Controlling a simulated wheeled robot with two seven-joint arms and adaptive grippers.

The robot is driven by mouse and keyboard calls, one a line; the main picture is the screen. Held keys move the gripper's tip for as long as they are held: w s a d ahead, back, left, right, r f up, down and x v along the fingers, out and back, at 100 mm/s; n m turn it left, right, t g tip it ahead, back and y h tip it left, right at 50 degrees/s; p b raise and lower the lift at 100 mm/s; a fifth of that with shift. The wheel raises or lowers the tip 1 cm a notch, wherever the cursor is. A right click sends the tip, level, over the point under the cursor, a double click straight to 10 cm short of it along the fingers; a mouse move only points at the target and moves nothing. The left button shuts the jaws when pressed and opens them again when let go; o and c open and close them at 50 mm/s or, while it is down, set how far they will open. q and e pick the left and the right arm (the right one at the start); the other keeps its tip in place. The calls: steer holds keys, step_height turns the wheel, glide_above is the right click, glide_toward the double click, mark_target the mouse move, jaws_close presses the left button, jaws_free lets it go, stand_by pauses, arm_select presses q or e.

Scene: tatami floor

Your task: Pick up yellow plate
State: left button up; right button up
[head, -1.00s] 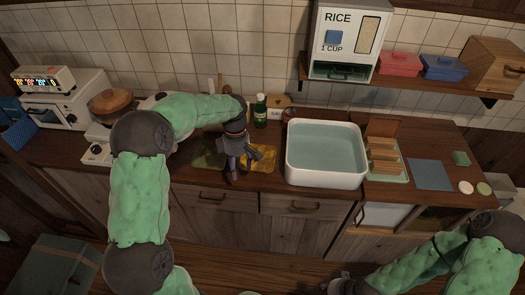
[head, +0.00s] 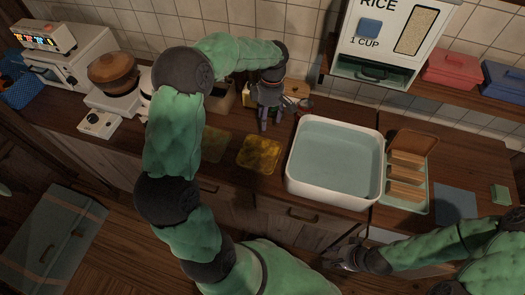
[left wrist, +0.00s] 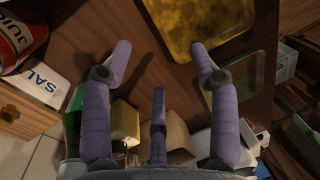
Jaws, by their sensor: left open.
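The yellow plate (head: 260,154) is square and lies flat on the wooden counter, left of the white basin. It also shows at the top of the left wrist view (left wrist: 205,20), partly cut off. My left gripper (head: 268,122) is behind the plate, on its wall side, with fingers pointing down. Its purple fingers (left wrist: 160,62) are spread and empty in the left wrist view, apart from the plate. My right gripper (head: 343,262) is low in front of the counter, away from the plate; its fingers are too small to read.
A green plate (head: 214,143) lies just left of the yellow one. The water-filled white basin (head: 334,198) stands to the right. A red can (left wrist: 18,38) and a salt box (left wrist: 38,88) stand near my left gripper. A rice dispenser (head: 392,40) hangs above.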

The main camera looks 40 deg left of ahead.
arm_select(q)
steer(key=b, duration=0.1)
glide_above(266, 139)
steer(key=w, duration=0.1)
steer(key=f, duration=0.4)
steer(key=shift+w+a+f, duration=0.1)
steer(key=shift+w+a, duration=0.05)
steer(key=shift+a, duration=0.1)
steer(key=f, duration=0.1)
steer(key=f+b, duration=0.1)
steer(key=f, duration=0.1)
steer(key=s+f+b, duration=0.1)
steer(key=f, duration=0.1)
steer(key=shift+d, duration=0.25)
steer(key=shift+s, duration=0.1)
jaws_close()
